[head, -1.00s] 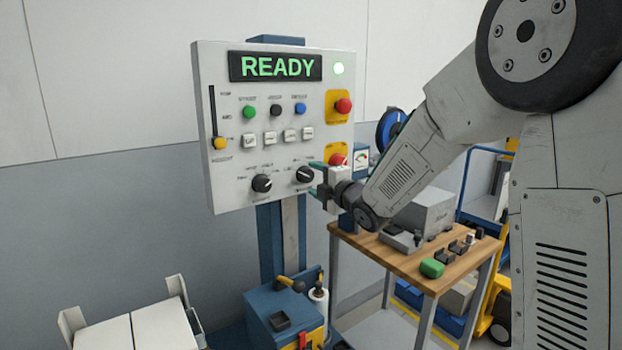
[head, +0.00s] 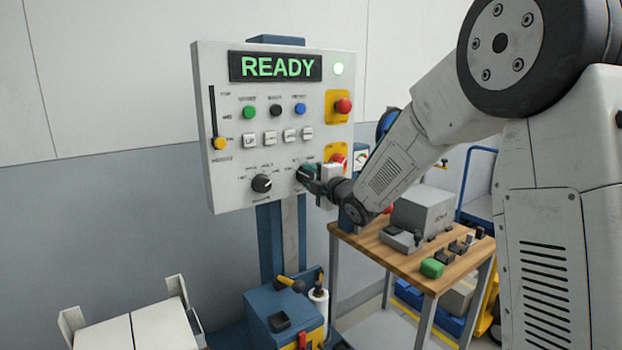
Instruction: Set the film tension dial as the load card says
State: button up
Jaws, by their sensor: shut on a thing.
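The control panel (head: 225,110) stands upright on a blue post, its screen (head: 275,67) reading READY in green. Two black dials sit low on its face. The left dial (head: 262,184) is in plain view, with labels around it too small to read. Which dial is the film tension one cannot be read from here. I cannot make out a load card.
Red stop buttons (head: 343,105) are on the panel's right side, one just above my gripper. A slider with a yellow knob (head: 219,143) is at the left. A wooden-topped bench (head: 400,257) with a grey box (head: 424,212) stands at the right, below my arm.

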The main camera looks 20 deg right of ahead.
jog(key=m, duration=0.3)
jog(key=shift+m, duration=0.4)
jog(key=m, duration=0.4)
jog(key=shift+m, duration=0.3)
jog(key=m, duration=0.3)
jog(key=shift+m, duration=2.1)
jog(key=o, duration=1)
